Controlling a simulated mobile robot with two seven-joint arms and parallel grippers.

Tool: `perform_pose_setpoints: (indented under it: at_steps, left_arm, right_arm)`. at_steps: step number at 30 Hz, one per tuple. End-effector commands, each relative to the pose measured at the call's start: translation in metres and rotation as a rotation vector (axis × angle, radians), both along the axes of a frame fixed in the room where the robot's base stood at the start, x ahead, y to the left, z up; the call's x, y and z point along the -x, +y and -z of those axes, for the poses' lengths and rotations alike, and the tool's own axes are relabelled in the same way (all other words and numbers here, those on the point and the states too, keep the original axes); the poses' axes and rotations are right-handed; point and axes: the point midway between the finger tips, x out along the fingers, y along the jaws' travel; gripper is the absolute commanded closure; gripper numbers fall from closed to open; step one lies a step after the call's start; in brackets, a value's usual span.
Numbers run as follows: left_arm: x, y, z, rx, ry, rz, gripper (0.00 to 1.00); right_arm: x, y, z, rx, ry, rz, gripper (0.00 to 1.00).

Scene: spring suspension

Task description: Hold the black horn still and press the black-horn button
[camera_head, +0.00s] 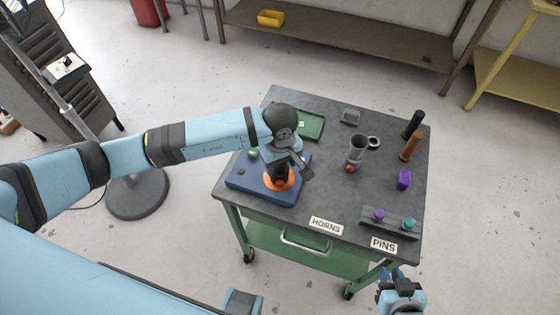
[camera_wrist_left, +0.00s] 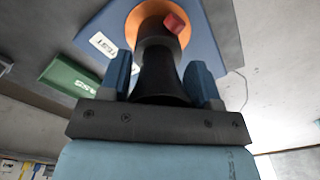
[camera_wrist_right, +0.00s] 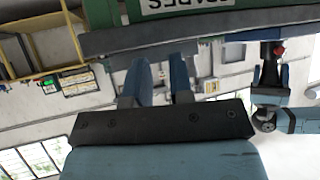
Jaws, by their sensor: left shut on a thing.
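The black horn (camera_wrist_left: 160,80) stands on an orange ring (camera_wrist_left: 132,24) on the blue test pad (camera_wrist_left: 95,20). Its red button (camera_wrist_left: 174,22) shows on its side in the left wrist view. My left gripper is shut on the horn, with one finger (camera_wrist_left: 117,75) on each side. In the head view my left wrist hides much of the horn, above the orange ring (camera_head: 272,184). My right gripper (camera_head: 391,274) is empty and slightly open, low off the front right table edge. The right wrist view shows a narrow gap between its fingers (camera_wrist_right: 161,75).
A pin rack (camera_head: 390,222) lies front right. A green tray (camera_head: 312,124) is behind the pad.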

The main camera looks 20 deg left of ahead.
Motion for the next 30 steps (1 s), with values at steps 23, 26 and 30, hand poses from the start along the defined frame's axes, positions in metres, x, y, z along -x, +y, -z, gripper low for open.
perform_pose_setpoints:
  at_steps: [23, 26, 30]
  left_arm:
    - [-0.0001, -0.0001, -0.0004, 0.001, -0.001, 0.000, 0.71]
    - [-0.0001, -0.0001, -0.0004, 0.001, -0.001, 0.000, 0.71]
    - [-0.0001, -0.0001, -0.0004, 0.001, -0.001, 0.000, 0.71]
  right_arm:
    - [-0.0009, 0.0000, -0.0023, -0.001, -0.004, 0.000, 1.00]
    - [-0.0009, 0.0001, -0.0022, -0.001, -0.004, 0.000, 1.00]
    - [-0.0006, 0.0002, -0.0017, -0.001, -0.003, 0.000, 1.00]
